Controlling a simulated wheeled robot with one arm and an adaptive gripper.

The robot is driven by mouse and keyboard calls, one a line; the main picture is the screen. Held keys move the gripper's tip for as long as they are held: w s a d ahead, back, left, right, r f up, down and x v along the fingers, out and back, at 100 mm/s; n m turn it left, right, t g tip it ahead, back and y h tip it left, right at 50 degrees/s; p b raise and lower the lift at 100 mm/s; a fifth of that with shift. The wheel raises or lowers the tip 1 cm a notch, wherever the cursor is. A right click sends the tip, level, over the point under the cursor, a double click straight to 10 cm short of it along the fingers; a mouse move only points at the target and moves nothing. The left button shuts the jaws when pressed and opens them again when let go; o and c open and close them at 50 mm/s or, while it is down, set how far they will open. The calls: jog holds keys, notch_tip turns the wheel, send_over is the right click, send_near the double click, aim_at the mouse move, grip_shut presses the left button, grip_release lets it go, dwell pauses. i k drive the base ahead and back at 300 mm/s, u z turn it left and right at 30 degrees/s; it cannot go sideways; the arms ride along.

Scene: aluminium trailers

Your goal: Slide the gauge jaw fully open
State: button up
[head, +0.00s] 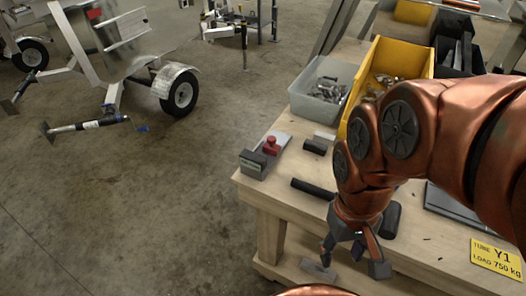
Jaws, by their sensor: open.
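My gripper (352,262) points down over the front edge of the wooden workbench (305,215), with its two fingers spread and nothing seen between them. A grey block-like device (253,163) lies at the bench's left corner, left of and farther back than my gripper, with a red-knobbed piece (271,146) beside it. I cannot tell for sure which item is the gauge or where its jaw stands. A small flat grey piece (318,268) shows low down near the left fingertip; its kind is unclear. My arm hides part of the bench.
A black bar (313,188) and a dark cylinder (390,220) lie near my wrist. A clear bin (322,90) and a yellow bin (400,62) of metal parts stand behind. A yellow load sign (496,258) is at right. Open floor lies left, before a trailer (125,70).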

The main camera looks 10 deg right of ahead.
aim_at(271, 147)
jog(key=z, duration=0.1)
jog(key=k, duration=1)
jog(key=u, duration=1.2)
jog(key=i, duration=1.4)
jog(key=z, duration=0.5)
